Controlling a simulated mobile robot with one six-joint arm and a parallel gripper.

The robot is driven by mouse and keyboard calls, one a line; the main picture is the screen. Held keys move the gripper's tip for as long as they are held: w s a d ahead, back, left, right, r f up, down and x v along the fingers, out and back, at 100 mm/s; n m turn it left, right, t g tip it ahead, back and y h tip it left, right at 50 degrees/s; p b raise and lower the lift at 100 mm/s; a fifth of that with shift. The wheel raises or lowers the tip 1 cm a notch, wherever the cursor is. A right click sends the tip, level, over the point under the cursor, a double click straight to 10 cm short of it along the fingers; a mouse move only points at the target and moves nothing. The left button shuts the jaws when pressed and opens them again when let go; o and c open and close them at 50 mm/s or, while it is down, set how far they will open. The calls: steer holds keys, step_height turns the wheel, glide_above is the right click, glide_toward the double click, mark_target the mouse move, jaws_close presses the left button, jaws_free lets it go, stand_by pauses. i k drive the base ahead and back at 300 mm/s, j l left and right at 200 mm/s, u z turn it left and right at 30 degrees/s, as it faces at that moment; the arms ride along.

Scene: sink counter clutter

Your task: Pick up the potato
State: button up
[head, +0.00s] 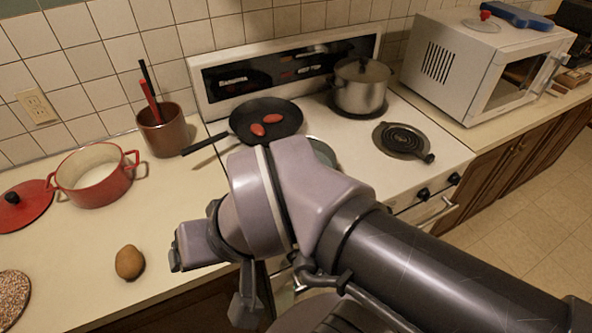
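The potato (130,262) is a brown, rounded lump lying on the beige countertop (190,205) at the lower left. Nothing touches it. My arm reaches in from the lower right, with its wrist above the counter's front edge, to the right of the potato. My gripper (246,305) shows only in part below the wrist, apart from the potato. Its fingers are mostly hidden, so I cannot see whether they are apart or together.
A red pot (95,178), its red lid (22,205), a brown utensil holder (160,130) and a speckled round mat (12,292) surround the potato's area. The stove holds a black pan (265,118) and a steel pot (360,88). A white microwave (480,65) stands right.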

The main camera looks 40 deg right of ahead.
mark_target(128, 261)
steer(key=k+l+z, duration=0.1)
steer(key=z, duration=1)
steer(key=u, duration=1.75)
steer(key=i+j+z, duration=0.3)
steer(key=j+z, duration=0.3)
steer(key=i+j+z, duration=0.15)
steer(key=j+z, duration=0.5)
steer(key=j, duration=0.2)
steer(key=i, duration=0.05)
